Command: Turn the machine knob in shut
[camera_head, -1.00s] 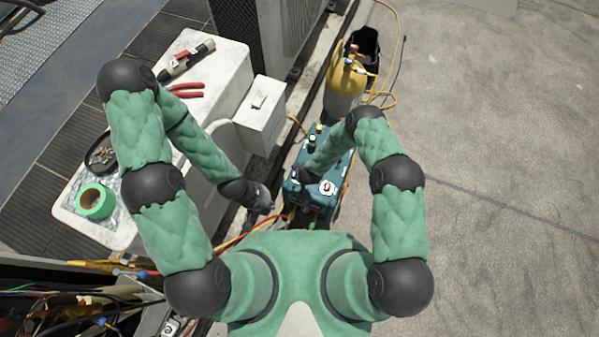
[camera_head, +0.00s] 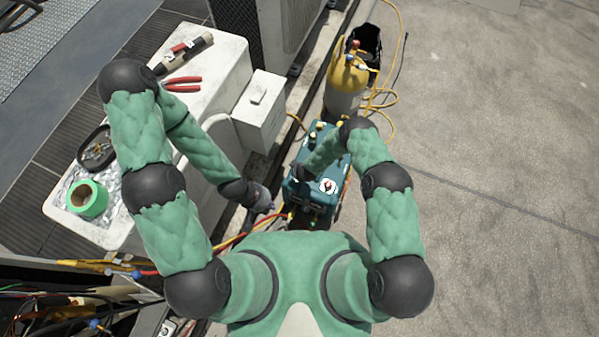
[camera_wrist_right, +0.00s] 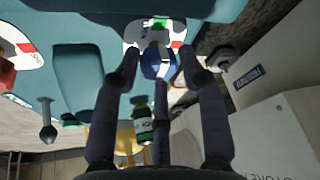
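The teal machine (camera_head: 333,172) stands on the ground in front of me in the head view. Its housing (camera_wrist_right: 85,20) fills the top of the right wrist view. A blue knob (camera_wrist_right: 158,64) sits there in front of a white, red and green dial label. My right gripper (camera_wrist_right: 160,68) has its dark fingers spread on both sides of the blue knob; a narrow gap seems to show on the right, and firm contact cannot be made out. In the head view my arm largely hides this gripper. My left gripper (camera_head: 262,200) hangs left of the machine, its fingers too small to read.
A yellow-topped cylinder (camera_head: 345,85) stands beyond the machine, with yellow hoses beside it. A white box (camera_head: 259,115) and a white bench (camera_head: 215,75) with green tape (camera_head: 87,198) and red pliers (camera_head: 182,84) lie left. Open concrete (camera_head: 490,150) is on the right.

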